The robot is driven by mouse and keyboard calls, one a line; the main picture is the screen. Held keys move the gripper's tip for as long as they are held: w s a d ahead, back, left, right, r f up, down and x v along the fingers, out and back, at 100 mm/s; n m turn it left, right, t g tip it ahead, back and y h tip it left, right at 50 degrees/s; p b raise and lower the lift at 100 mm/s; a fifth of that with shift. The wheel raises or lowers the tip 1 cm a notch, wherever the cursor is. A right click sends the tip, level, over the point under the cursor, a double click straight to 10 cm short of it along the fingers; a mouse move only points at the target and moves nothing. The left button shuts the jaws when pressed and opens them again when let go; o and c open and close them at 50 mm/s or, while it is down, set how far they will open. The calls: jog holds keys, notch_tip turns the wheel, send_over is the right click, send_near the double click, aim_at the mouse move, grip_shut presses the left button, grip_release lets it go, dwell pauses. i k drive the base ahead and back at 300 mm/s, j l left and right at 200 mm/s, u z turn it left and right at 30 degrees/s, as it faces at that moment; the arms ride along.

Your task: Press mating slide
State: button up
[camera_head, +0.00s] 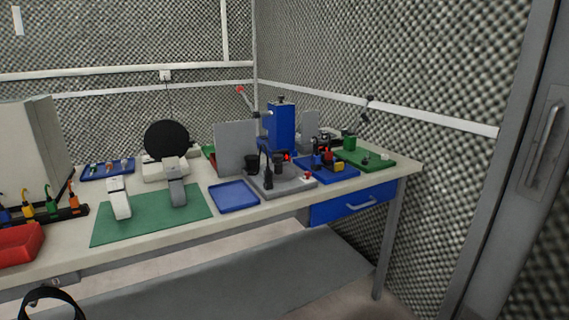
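A blue upright press-like column (281,128) with a dark knob on top stands at the back right of the bench. In front of it, a grey fixture base (285,184) carries black upright parts and a small red part. A blue fixture base (342,176) with black, red and yellow parts sits to its right, and a green base (378,161) sits behind that. I cannot tell which part is the mating slide; the parts are small at this distance. My gripper does not show clearly in this view.
The bench (262,208) holds a green mat (150,222) with a white and a grey device, an empty blue tray (234,195), a grey upright panel (236,146) and a red bin (20,244). A blue drawer (345,206) is shut. A black curved shape shows at bottom left.

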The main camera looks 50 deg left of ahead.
aim_at(337, 167)
jog(key=l+u, duration=0.1)
jog(key=u, duration=1.95)
jog(key=k+j, duration=0.05)
